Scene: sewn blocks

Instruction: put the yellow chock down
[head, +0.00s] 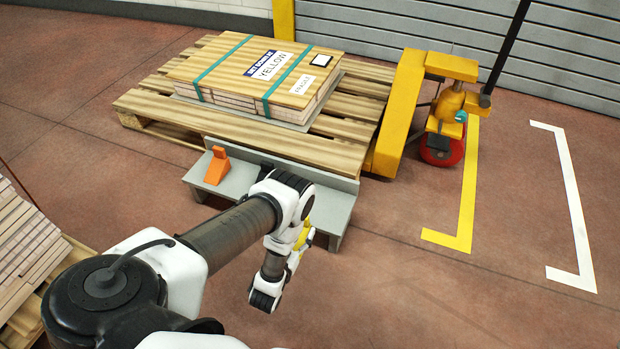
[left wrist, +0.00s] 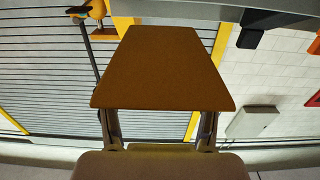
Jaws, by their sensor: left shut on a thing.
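My left gripper (head: 303,246) is at the right end of the grey step bench (head: 338,212), mostly hidden behind my own wrist. It is shut on the yellow chock (head: 304,237), of which only a small yellow part shows in the head view. In the left wrist view the chock (left wrist: 165,70) looks dark amber, a wedge shape held between the two fingers (left wrist: 160,125). I cannot tell whether the chock touches the bench. An orange chock (head: 216,167) stands on the left part of the bench. My right gripper is not in view.
Behind the bench is a wooden pallet (head: 345,125) with a strapped load marked YELLOW (head: 240,72). A yellow pallet jack (head: 400,105) stands at its right. Yellow (head: 465,190) and white (head: 573,205) lines mark the open floor at right. Stacked planks (head: 25,245) are at left.

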